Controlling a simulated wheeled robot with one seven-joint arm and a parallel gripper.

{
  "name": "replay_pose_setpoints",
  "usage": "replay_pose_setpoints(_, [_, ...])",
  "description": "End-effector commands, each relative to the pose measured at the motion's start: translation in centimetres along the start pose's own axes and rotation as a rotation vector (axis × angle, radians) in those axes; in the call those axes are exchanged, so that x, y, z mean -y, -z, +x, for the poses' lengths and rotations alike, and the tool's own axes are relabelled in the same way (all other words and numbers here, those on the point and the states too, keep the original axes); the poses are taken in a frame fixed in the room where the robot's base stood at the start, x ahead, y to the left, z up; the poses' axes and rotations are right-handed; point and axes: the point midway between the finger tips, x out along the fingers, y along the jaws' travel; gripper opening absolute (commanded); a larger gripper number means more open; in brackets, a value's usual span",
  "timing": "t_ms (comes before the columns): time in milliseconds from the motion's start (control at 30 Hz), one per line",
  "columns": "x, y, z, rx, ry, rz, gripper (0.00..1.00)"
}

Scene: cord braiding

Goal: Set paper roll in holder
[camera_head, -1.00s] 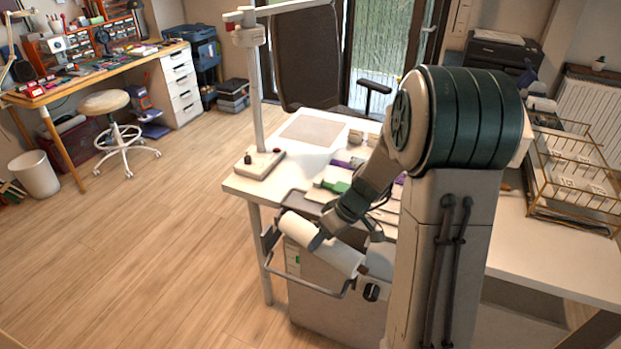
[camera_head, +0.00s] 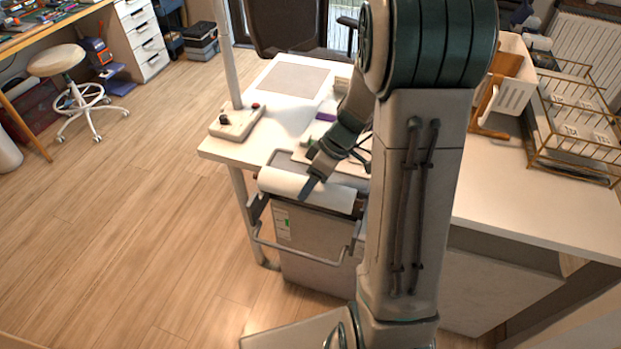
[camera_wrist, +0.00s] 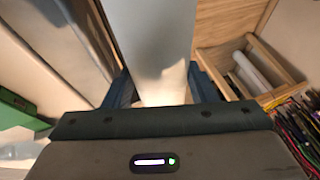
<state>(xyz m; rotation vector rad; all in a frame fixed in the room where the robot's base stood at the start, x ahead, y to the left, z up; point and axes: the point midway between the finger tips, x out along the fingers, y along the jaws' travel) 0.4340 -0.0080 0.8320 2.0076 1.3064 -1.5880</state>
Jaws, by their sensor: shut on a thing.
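The white paper roll (camera_head: 280,181) lies nearly level in the head view, just in front of the white table's edge, with a brown core at its left end. My gripper (camera_head: 309,186) is shut on it around its middle, from above. In the wrist view the roll (camera_wrist: 150,40) runs between the two blue fingers of my gripper (camera_wrist: 163,86). I cannot tell whether the roll's ends touch the bracket arms.
The grey cabinet (camera_head: 315,245) stands against the white table (camera_head: 540,205). Gold wire trays (camera_head: 580,140) and a white crate (camera_head: 512,78) are at the right.

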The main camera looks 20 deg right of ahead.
Motion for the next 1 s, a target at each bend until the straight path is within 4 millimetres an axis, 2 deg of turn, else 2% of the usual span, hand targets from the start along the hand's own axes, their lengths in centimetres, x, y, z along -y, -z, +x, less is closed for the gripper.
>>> replay_pose_setpoints(200, [-0.8,-1.0,2.3,0.0,0.0,0.0,0.19])
replay_pose_setpoints(600, [-1.9,-2.2,5.2,-0.001,-0.001,0.001,0.19])
replay_pose_setpoints(1000, [-2.0,-2.4,5.6,0.0,-0.003,0.001,0.19])
